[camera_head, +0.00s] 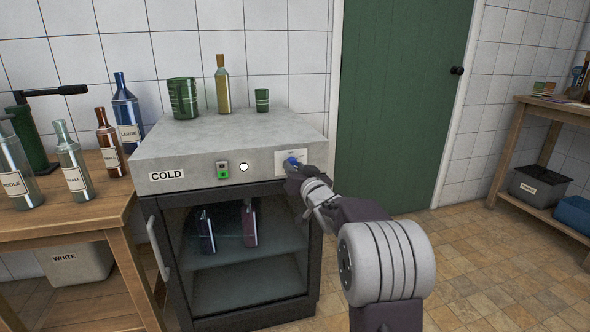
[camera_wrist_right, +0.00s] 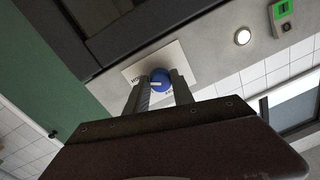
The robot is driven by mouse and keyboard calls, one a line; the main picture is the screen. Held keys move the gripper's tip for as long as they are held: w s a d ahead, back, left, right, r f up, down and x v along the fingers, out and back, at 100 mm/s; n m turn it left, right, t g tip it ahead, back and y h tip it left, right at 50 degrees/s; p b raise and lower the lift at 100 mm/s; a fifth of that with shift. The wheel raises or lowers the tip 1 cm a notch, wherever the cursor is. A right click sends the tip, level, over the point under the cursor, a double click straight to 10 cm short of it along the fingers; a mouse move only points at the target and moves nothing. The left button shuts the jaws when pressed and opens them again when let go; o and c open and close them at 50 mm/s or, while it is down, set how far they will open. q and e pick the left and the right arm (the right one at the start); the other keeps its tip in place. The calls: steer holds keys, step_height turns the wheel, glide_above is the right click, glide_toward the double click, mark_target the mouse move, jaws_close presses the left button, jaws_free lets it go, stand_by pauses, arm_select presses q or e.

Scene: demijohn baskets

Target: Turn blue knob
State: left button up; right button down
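The blue knob (camera_head: 291,161) sits on a white plate at the right end of the cold cabinet's front panel. In the right wrist view the knob (camera_wrist_right: 160,77) has a white pointer mark toward the left of that picture, near small lettering I cannot read surely. My right gripper (camera_head: 297,167) is at the panel. In its wrist view the two fingers (camera_wrist_right: 160,85) flank the knob closely, one on each side, and appear shut on it. In the head view the gripper partly hides the knob. My left gripper is not in view.
The cold cabinet (camera_head: 230,143) carries a green light switch (camera_head: 222,170) and a round white lamp (camera_head: 244,167). Glassware stands on top, including a yellow bottle (camera_head: 222,84). A wooden table (camera_head: 75,212) with bottles is at left. The floor to the right is open.

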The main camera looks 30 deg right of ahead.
steer(key=shift+n, duration=1.4)
steer(key=n, duration=0.2)
steer(key=shift+n+g, duration=0.3)
steer(key=shift+n, duration=0.1)
steer(key=n+h+b, duration=0.1)
steer(key=n+b, duration=0.5)
steer(key=n, duration=0.6)
steer(key=n+b, duration=0.3)
steer(key=n, duration=0.2)
steer(key=shift+r, duration=0.1)
steer(key=shift+n, duration=0.3)
